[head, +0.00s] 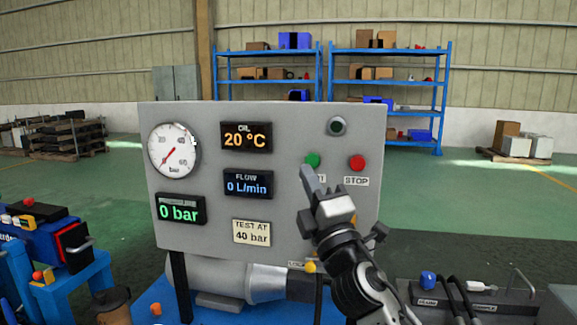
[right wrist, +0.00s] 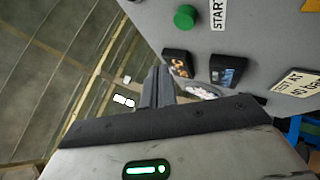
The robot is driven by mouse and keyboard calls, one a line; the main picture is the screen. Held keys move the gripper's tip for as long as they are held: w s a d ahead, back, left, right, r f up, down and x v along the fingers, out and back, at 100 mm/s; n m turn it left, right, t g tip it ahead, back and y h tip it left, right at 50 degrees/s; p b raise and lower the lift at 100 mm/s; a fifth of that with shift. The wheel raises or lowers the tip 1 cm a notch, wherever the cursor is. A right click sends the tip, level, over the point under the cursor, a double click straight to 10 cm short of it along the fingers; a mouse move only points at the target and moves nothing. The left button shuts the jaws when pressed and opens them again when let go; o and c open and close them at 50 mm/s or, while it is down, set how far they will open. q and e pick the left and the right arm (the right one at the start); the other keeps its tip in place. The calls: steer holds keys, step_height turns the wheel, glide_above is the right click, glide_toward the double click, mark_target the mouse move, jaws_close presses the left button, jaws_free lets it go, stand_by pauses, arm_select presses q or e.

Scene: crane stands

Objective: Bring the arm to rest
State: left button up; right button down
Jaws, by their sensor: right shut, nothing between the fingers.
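My right arm (head: 360,277) comes up from the bottom right in the head view. Its gripper (head: 310,178) is shut and empty, with the fingertips pointing up in front of the grey panel (head: 290,125), close to the green start button (head: 313,159). In the right wrist view the shut fingers (right wrist: 158,85) show in the middle, and the green button (right wrist: 185,16) is above and to the right of them. I cannot tell whether the fingers touch the panel; the button looks apart from them. My left gripper is not in view.
The panel carries a gauge (head: 173,150), a red stop button (head: 357,162), a dark round lamp (head: 337,126) and displays reading 20 °C, 0 L/min and 0 bar. A motor (head: 205,277) sits behind it. A blue bench (head: 70,280) stands left, a grey block with hoses (head: 470,297) right.

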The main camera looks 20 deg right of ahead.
steer(key=s+a+f+m+g+y, duration=0.1)
steer(key=s+a+f+m+g, duration=0.15)
steer(key=f, duration=0.75)
steer(key=s+a+f+m+g, duration=0.1)
steer(key=f+m+g, duration=0.2)
steer(key=f, duration=0.6)
steer(key=s+a+f+m+g+y, duration=0.1)
steer(key=s+f+m+g, duration=0.15)
steer(key=f, duration=0.75)
steer(key=s+a+f+m+g+y, duration=0.1)
steer(key=s+a+f+m+g, duration=0.2)
steer(key=s+f, duration=0.5)
steer(key=s+a+f+m+g+y, duration=0.1)
steer(key=s+a+f+m+g, duration=0.2)
steer(key=s+f+m, duration=0.2)
steer(key=s+f, duration=0.3)
steer(key=s, duration=0.1)
steer(key=shift+a+f, duration=0.25)
steer(key=shift+f, duration=0.1)
